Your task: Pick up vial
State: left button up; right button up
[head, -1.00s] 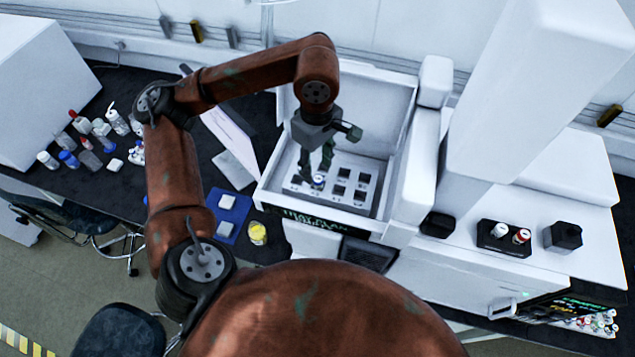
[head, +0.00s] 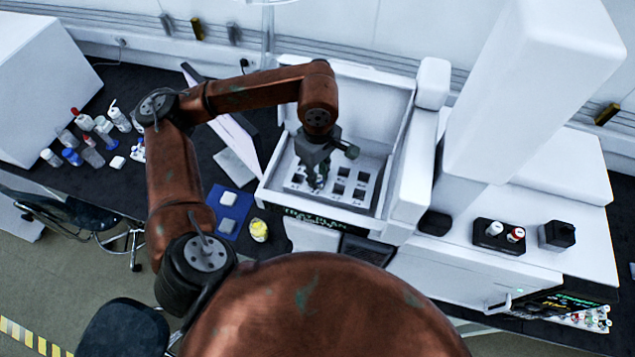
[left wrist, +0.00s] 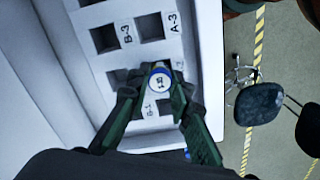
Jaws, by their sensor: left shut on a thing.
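The vial (left wrist: 159,82) has a white, marked cap with a blue ring and shows between my fingertips in the left wrist view. My left gripper (left wrist: 155,92) is shut on it. In the head view my left gripper (head: 318,184) reaches down into the white tray (head: 372,198) of square slots and hides the vial there. Slot labels such as A-3 and B-3 are legible in the left wrist view. I cannot tell how deep the vial sits in its slot. My right gripper is not in view.
High white walls of the machine (head: 408,165) surround the tray at the back and right. A black holder (head: 487,247) with two vials stands to the right. Bottles (head: 104,126), a blue mat (head: 240,216) and a yellow jar (head: 259,230) are at left.

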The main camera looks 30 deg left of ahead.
pick_arm(q)
jog(key=shift+c, duration=1.4)
jog(key=shift+r, duration=0.1)
